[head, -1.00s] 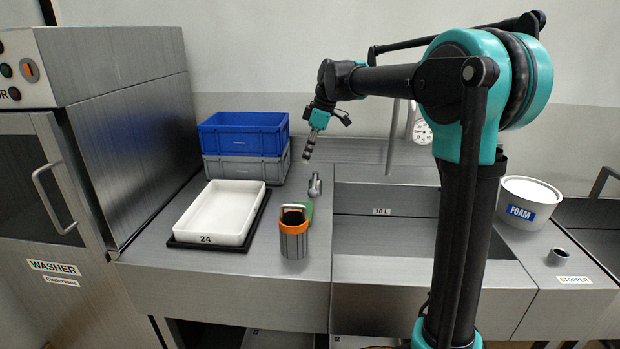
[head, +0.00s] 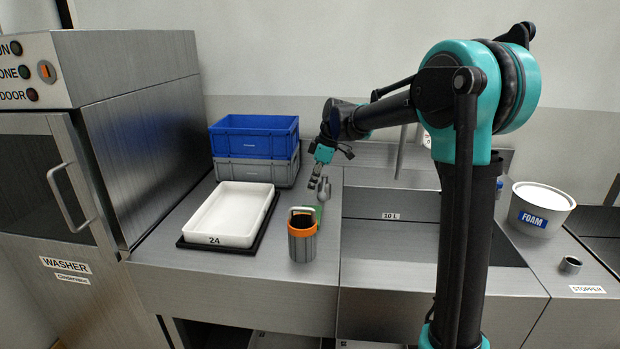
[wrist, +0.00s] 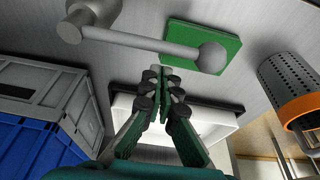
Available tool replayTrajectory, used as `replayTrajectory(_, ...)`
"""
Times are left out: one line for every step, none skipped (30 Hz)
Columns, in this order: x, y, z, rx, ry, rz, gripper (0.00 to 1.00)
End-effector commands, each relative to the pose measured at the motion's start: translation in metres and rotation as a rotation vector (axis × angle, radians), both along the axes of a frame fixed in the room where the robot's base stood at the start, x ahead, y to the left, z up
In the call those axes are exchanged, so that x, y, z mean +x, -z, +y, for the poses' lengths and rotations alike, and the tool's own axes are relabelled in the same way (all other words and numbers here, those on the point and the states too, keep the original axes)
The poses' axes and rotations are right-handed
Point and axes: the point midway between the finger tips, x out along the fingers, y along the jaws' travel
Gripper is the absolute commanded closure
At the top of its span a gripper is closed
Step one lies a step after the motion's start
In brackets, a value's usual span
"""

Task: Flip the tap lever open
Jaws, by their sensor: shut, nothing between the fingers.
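The tap lever is a grey bar (wrist: 150,45) with a ball at one end and a round grey body at the other, seen in the wrist view. The ball end lies over a green plate (wrist: 228,48). In the head view the tap (head: 324,187) is a small grey shape on the counter, with part of the green plate behind the orange-rimmed canister. My gripper (wrist: 160,75) is shut and empty, its fingertips close beside the bar's middle in the wrist view; I cannot tell if they touch. In the head view my gripper (head: 312,183) is just left of the tap.
The orange-rimmed canister (head: 301,244) stands in front of the tap. A white tray (head: 232,240) lies to the left, with stacked blue (head: 252,145) and grey (head: 285,173) crates behind. The sink (head: 390,240) is to the right, then a foam tub (head: 540,220).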

Motion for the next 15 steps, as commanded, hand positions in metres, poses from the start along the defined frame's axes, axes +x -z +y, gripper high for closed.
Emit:
replayTrajectory(0.000,-0.001,-0.007,0.000,0.001,-0.001,1.00)
replayTrajectory(0.000,-0.002,-0.011,0.001,0.001,-0.001,1.00)
replayTrajectory(0.000,-0.003,-0.014,0.001,0.002,0.000,1.00)
replayTrajectory(0.000,-0.003,-0.016,0.001,0.001,0.000,1.00)
replayTrajectory(-0.001,-0.004,-0.018,0.001,0.001,0.000,1.00)
replayTrajectory(-0.001,-0.004,-0.020,0.001,0.000,0.000,1.00)
replayTrajectory(-0.001,-0.005,-0.021,0.001,0.000,0.000,1.00)
replayTrajectory(-0.001,-0.005,-0.022,0.001,-0.001,0.000,1.00)
replayTrajectory(-0.001,-0.005,-0.023,0.001,-0.001,0.000,1.00)
replayTrajectory(-0.001,-0.005,-0.023,0.001,-0.001,0.000,1.00)
replayTrajectory(-0.001,-0.005,-0.023,0.001,-0.001,0.000,1.00)
replayTrajectory(-0.001,-0.005,-0.023,0.001,-0.001,0.000,1.00)
replayTrajectory(-0.001,-0.005,-0.023,0.001,-0.001,0.000,1.00)
replayTrajectory(-0.001,-0.005,-0.023,0.001,-0.001,0.000,1.00)
replayTrajectory(-0.001,-0.005,-0.023,0.001,-0.001,0.000,1.00)
